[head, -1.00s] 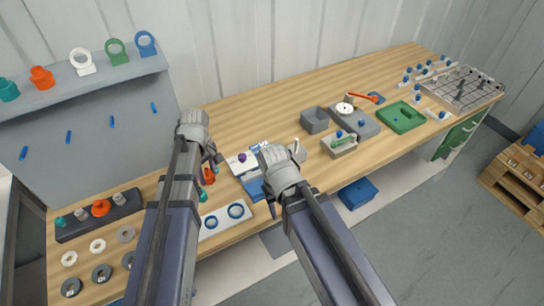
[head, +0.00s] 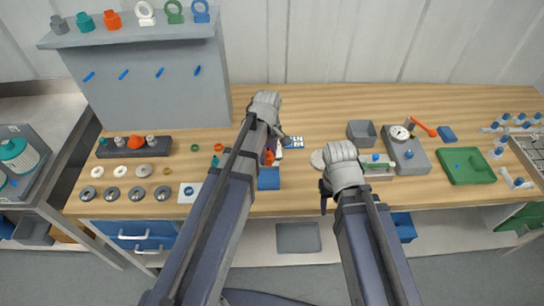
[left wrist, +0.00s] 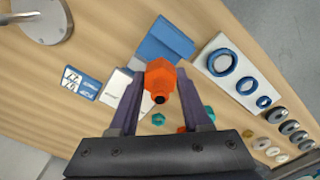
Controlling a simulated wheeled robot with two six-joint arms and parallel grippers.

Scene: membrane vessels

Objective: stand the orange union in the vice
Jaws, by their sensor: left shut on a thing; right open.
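The orange union (left wrist: 160,80) is a hex-headed piece with a dark hole in its end. It sits between the fingers of my left gripper (left wrist: 162,95), which is shut on it. In the head view my left gripper (head: 272,150) hangs over the bench beside a blue block (head: 268,179), which appears to be part of the vice; the wrist hides most of the union there. The blue block (left wrist: 165,40) and a pale plate (left wrist: 122,92) lie beyond the union in the left wrist view. My right gripper (head: 325,196) is open near the bench front, right of the vice.
A white plate with blue rings (left wrist: 235,70) and several washers (head: 136,193) lie left of the vice. A dark rack (head: 133,147) stands behind the washers. A grey bin (head: 361,132), a gauge block (head: 407,152) and a green tray (head: 467,165) stand to the right.

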